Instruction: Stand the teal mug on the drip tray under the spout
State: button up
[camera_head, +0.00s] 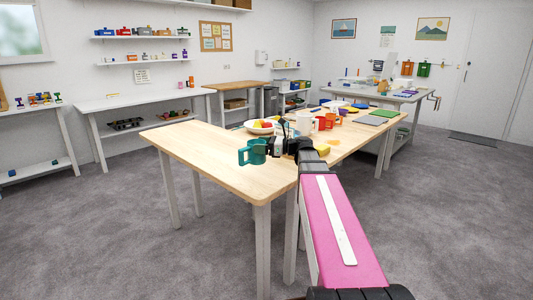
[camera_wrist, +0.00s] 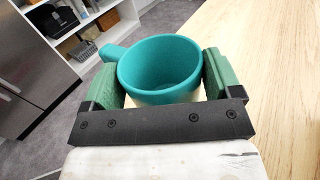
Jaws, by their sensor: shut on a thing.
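The teal mug (camera_head: 256,151) is in my gripper, above the light wood table in the head view, with its handle to the left. In the wrist view the mug (camera_wrist: 160,65) looks upright and empty, with its open rim up and its handle at the left. My gripper (camera_wrist: 161,78) is shut on it, one green pad on each side. My gripper (camera_head: 280,147) hides part of the table behind it in the head view. I cannot make out a drip tray or a spout in either view.
The wood table (camera_head: 200,146) is bare at its left end. A white bowl with fruit (camera_head: 262,126), a white mug (camera_head: 304,122) and orange mugs (camera_head: 326,122) stand farther back on it. A grey cabinet or fridge front (camera_wrist: 35,70) shows in the wrist view.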

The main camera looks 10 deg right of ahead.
jog(key=s+a+r, duration=0.1)
jog(key=a, duration=0.1)
jog(key=s+a+r, duration=0.1)
jog(key=a+r, duration=0.1)
jog(key=a, duration=0.1)
jog(key=s+a+r, duration=0.1)
jog(key=a+r, duration=0.1)
jog(key=a, duration=0.1)
jog(key=shift+a+r, duration=0.15)
dwell(0.4)
